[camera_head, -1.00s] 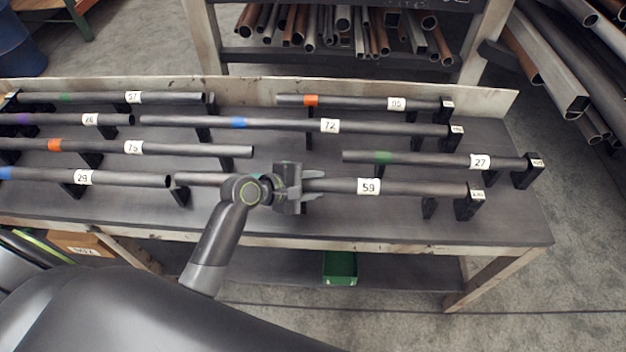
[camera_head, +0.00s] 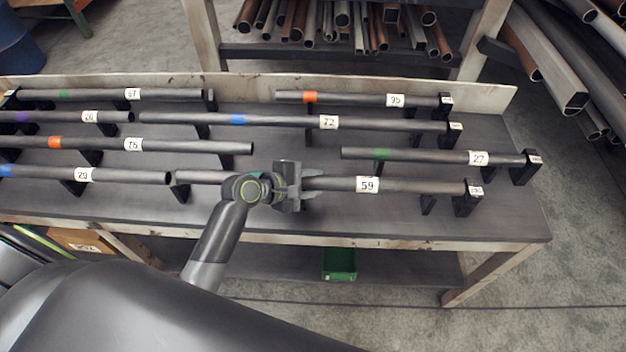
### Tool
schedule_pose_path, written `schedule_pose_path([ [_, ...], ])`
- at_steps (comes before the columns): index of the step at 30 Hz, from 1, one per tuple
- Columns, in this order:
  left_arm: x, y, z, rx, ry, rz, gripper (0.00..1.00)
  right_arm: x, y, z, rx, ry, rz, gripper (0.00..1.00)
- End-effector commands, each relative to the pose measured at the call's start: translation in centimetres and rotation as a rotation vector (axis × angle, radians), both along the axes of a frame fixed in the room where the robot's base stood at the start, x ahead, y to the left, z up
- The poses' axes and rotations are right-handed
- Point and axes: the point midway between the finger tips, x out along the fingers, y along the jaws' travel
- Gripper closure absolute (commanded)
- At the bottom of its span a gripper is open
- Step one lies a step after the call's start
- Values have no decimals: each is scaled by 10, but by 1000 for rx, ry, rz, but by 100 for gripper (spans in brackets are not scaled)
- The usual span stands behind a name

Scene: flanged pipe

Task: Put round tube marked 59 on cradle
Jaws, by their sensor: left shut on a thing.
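The round tube marked 59 (camera_head: 410,186) is a long dark grey tube with a white label. It lies along the front of the bench at the right half. My left gripper (camera_head: 294,186) is shut around it left of the label and hides that part of the tube. The tube's right end is at a black end support with a small label (camera_head: 467,198), and another black support (camera_head: 428,204) stands under it. I cannot tell whether the tube touches these supports or is just above them. Which stand is the cradle is not clear. My right gripper is out of view.
Tube 27 (camera_head: 430,156) lies just behind tube 59, and tube 29 (camera_head: 120,176) is to the left. Tubes 72 (camera_head: 280,122), 75 (camera_head: 190,146) and 95 (camera_head: 350,99) lie further back on the bench (camera_head: 350,222). A green bin (camera_head: 339,264) is on the lower shelf.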

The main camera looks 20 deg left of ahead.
Motion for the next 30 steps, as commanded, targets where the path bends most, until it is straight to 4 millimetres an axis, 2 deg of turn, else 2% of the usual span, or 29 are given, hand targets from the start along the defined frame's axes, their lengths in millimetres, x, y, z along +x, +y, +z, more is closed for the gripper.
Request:
schedule_pose_path([
  [16, 0, 1, -1, 4, -2, 1, 100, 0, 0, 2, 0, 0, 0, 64],
  [30, -1, 2, -11, 7, 4, 1, 100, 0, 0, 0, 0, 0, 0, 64],
])
